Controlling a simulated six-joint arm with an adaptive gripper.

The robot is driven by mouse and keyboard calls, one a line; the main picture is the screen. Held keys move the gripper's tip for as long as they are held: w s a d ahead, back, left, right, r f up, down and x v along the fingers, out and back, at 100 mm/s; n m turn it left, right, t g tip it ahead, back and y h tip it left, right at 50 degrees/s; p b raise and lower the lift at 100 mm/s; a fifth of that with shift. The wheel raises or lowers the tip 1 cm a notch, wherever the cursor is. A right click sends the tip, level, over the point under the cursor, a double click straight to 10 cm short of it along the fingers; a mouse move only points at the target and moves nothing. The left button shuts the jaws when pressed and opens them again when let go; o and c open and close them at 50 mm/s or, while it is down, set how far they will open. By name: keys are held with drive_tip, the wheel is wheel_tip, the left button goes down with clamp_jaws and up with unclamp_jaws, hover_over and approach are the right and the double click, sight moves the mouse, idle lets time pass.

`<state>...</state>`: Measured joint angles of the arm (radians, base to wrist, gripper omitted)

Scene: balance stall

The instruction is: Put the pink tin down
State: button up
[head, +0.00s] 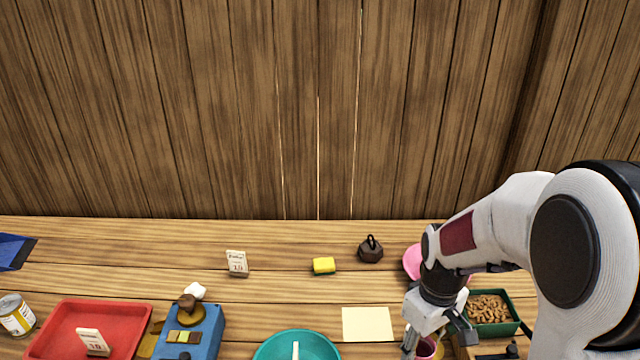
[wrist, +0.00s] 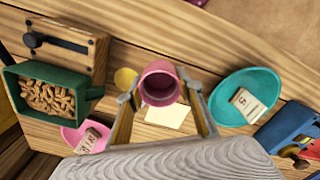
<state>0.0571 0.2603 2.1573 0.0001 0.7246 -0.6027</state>
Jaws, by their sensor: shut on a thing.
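The pink tin (wrist: 160,84) is between the two fingers of my gripper (wrist: 161,96) in the wrist view, with its open, dark red mouth facing the camera. My gripper is shut on it. In the head view the tin (head: 428,348) shows at the bottom edge, partly hidden by my gripper (head: 428,338). It is right of the cream square (head: 368,324) on the table. Whether the tin's base touches the table cannot be told.
A green box of peanuts (head: 522,328) is to the right and a pink dish (head: 412,262) behind. A teal bowl (head: 270,350), blue scale (head: 207,330) and red tray (head: 60,325) stand left. A yellow sponge (head: 324,265) and dark weight (head: 370,250) sit further back. Bare wood lies between them.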

drive_tip(key=m, duration=0.1)
drive_tip(key=w+m, duration=0.1)
drive_tip(key=f+m, duration=0.1)
drive_tip(key=m, duration=0.1)
drive_tip(key=shift+w+a, duration=0.25)
drive_tip(key=shift+w, duration=0.15)
drive_tip(key=w+f+m, duration=0.1)
drive_tip(key=w+a+f+m, duration=0.1)
drive_tip(key=shift+a+f, duration=0.15)
drive_tip(key=shift+f, duration=0.25)
drive_tip(key=shift+s+a+f, duration=0.2)
drive_tip(key=shift+f, duration=0.25)
